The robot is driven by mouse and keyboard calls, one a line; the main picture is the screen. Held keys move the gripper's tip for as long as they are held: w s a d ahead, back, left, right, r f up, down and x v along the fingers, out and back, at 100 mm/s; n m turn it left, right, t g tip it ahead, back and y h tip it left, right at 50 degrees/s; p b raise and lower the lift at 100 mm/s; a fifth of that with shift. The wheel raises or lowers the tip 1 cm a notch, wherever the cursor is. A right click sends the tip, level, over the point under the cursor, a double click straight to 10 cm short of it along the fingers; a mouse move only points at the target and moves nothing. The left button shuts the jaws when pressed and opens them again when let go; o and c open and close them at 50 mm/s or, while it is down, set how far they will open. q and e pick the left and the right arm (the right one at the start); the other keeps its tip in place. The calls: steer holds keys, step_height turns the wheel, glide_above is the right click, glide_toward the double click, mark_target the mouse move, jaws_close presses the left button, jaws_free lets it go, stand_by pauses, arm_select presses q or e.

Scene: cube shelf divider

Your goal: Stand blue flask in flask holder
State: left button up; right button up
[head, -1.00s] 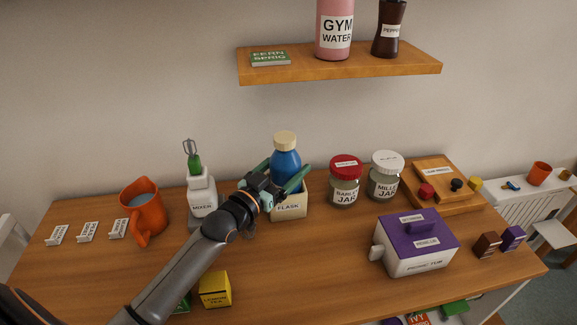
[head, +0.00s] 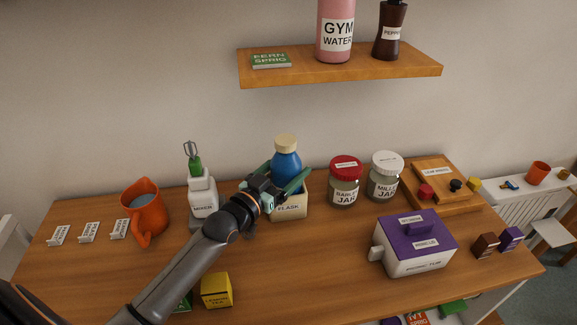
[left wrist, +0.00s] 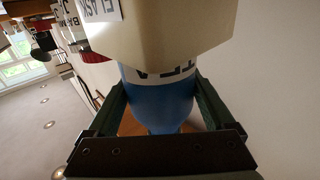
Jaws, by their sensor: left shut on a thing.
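The blue flask (head: 286,164), with a cream cap, stands upright at the flask holder (head: 290,212), a cream box labelled FLASK on the table. Its lower part is hidden behind the holder's front wall, so I cannot tell whether it touches the bottom. My left gripper (head: 284,185) is shut on the flask just above the holder's rim. In the left wrist view the green fingers (left wrist: 158,108) lie on either side of the flask's blue body (left wrist: 158,103), close to the holder (left wrist: 180,30). My right gripper is not in view.
The white mixer (head: 202,197) stands close left of the holder. A red-lidded jar (head: 345,185) and a white-lidded jar (head: 385,180) stand to its right. A purple-lidded picnic tub (head: 415,250) is front right. A wall shelf (head: 340,65) hangs above.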

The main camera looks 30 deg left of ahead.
arm_select(q)
steer(key=shift+f, duration=0.6)
steer(key=shift+a+p, duration=0.15)
steer(key=shift+p, duration=0.35)
steer(key=shift+a, duration=0.1)
steer(key=shift+w+a+r, duration=0.1)
steer(key=shift+r, duration=0.1)
